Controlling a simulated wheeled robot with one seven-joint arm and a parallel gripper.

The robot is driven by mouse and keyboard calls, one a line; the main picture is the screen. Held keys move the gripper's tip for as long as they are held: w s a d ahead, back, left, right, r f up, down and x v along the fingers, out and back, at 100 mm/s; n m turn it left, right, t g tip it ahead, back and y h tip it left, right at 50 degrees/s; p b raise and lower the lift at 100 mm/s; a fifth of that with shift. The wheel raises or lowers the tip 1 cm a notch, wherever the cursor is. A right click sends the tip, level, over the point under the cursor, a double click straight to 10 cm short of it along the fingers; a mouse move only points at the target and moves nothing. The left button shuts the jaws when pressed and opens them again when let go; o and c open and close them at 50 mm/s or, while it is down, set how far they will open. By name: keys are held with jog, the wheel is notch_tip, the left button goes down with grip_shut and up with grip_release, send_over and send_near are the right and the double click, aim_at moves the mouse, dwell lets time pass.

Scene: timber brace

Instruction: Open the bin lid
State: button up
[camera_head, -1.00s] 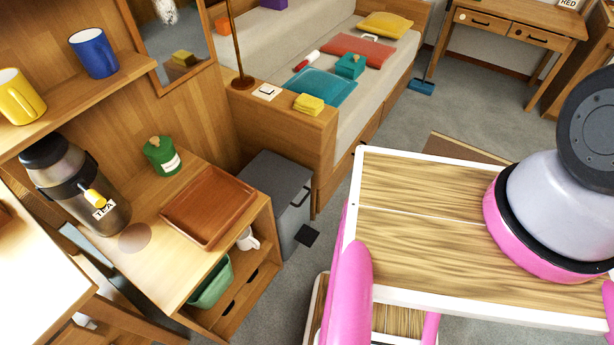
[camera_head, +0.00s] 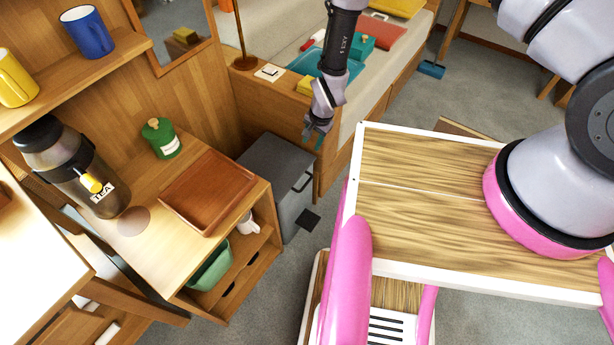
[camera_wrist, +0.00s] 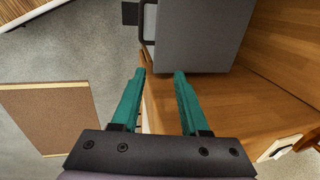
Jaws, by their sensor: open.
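The grey bin (camera_head: 275,175) stands on the floor between the tea cabinet and the wooden bench end. Its flat grey lid (camera_head: 272,158) is down, and a dark handle (camera_head: 302,183) shows on its front side. A black pedal-like plate (camera_head: 308,220) lies at its foot. In the wrist view the bin (camera_wrist: 195,35) is at the top, with its handle (camera_wrist: 146,22) at its left side. My gripper (camera_head: 316,138) hangs above and to the right of the bin, apart from it. In the wrist view its teal fingers (camera_wrist: 157,78) are apart with nothing between them.
The cabinet with a brown tray (camera_head: 207,190) is left of the bin. The wooden bench end (camera_head: 284,108) stands close behind my gripper. A brown board (camera_wrist: 48,115) lies on the carpet. Grey floor is clear in front of the bin.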

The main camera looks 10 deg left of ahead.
send_near(306, 184)
jog(key=x, duration=0.8)
jog(key=shift+w, duration=0.1)
jog(key=shift+r, duration=0.1)
grip_shut()
dwell(1.1)
